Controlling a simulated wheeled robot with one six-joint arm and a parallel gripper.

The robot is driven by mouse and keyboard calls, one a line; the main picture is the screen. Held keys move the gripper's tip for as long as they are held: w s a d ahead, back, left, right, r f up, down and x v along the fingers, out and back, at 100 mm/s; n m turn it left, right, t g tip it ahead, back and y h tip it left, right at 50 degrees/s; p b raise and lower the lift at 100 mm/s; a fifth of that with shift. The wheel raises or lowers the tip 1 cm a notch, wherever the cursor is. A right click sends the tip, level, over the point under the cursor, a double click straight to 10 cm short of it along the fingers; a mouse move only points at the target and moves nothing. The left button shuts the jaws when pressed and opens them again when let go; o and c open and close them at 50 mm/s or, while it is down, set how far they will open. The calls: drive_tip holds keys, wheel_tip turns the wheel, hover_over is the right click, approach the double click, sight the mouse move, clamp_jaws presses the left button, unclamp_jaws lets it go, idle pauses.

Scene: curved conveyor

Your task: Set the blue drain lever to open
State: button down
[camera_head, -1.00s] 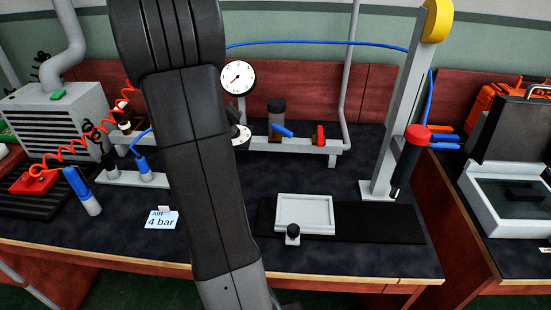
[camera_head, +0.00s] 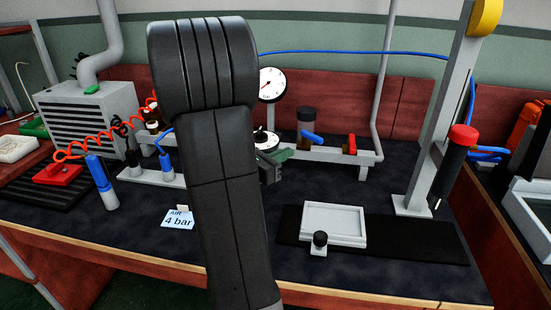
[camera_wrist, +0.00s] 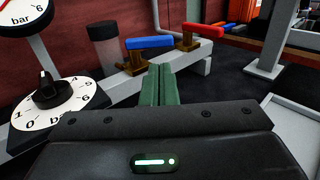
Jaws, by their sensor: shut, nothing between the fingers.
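In the wrist view the blue lever (camera_wrist: 149,42) lies roughly level on a brass valve body, beyond my fingertips. My gripper (camera_head: 277,162) is partly hidden behind my arm in the head view, left of and in front of the lever. In the wrist view my gripper's green fingers (camera_wrist: 161,72) are together and empty, pointing toward the valve. They look apart from the lever.
A red lever (camera_head: 349,144) is right of the blue one. A regulator dial (camera_wrist: 55,112) and gauge (camera_head: 271,84) are to the left. A grey post (camera_head: 437,110) with a red-topped tool (camera_head: 457,160) and a white tray (camera_head: 333,225) are to the right.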

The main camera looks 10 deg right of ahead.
sight(314, 140)
drive_tip(key=x, duration=0.8)
drive_tip(key=shift+w+d+f, duration=0.1)
drive_tip(key=shift+w+d, duration=0.1)
drive_tip(key=shift+d, duration=0.1)
drive_tip(key=b, duration=0.1)
drive_tip(key=d+b, duration=0.1)
drive_tip(key=b, duration=0.1)
drive_tip(key=shift+w+f+n+t+y, duration=0.1)
drive_tip(key=shift+w+n+t+y, duration=0.05)
drive_tip(key=shift+n+t+y, duration=0.2)
drive_tip(key=shift+r, duration=0.2)
